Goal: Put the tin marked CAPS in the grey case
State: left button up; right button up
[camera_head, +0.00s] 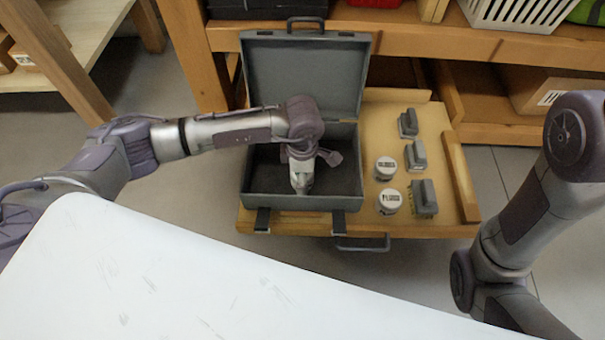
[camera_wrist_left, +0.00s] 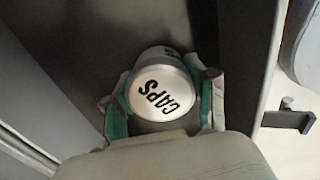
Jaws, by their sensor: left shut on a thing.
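The grey case (camera_head: 303,75) stands open on a pulled-out wooden drawer, its lid raised at the back. My left gripper (camera_head: 302,184) reaches down into the case's front part. Dark case floor shows around the tin. I cannot tell whether the tin touches the floor. My right arm shows at the right, but its gripper is out of view.
Two white-lidded tins (camera_head: 385,168) (camera_head: 390,202) and several grey blocks (camera_head: 415,155) stand on the drawer (camera_head: 445,190), right of the case. A white table (camera_head: 180,280) fills the front left. A white basket (camera_head: 515,12) sits on the bench at the back right.

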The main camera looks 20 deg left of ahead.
pick_arm(q)
jog(key=o, duration=1.3)
notch_tip(320, 180, up, 12)
